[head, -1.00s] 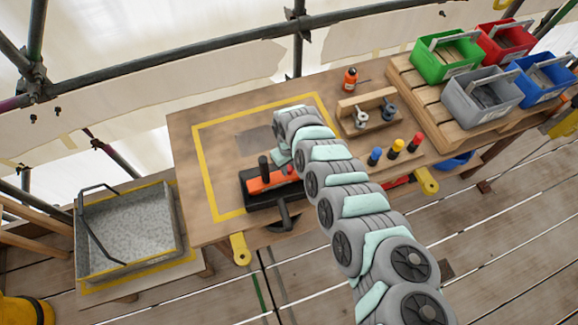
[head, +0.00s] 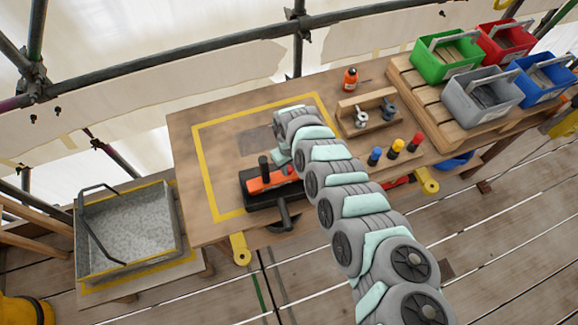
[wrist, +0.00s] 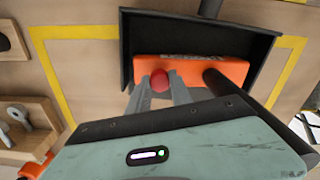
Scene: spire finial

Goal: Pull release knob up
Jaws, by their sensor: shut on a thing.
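The release knob (wrist: 160,80) is a small red ball in the wrist view, in front of an orange block. My gripper (wrist: 159,88) is shut on the knob, one grey finger on each side of it. The orange block (head: 262,182) sits in a black tray (head: 246,204) on the bench and also shows in the wrist view (wrist: 205,70). A black upright post (head: 264,165) stands at its left end in the head view. My arm hides the right part of the block and the fingertips in the head view.
A yellow taped outline (head: 203,165) surrounds the tray on the wooden bench (head: 190,205). A wooden holder (head: 365,125) with metal parts, an orange bottle (head: 350,78) and several coloured-top pegs (head: 396,147) stand to the right. Bins (head: 447,55) are farther right.

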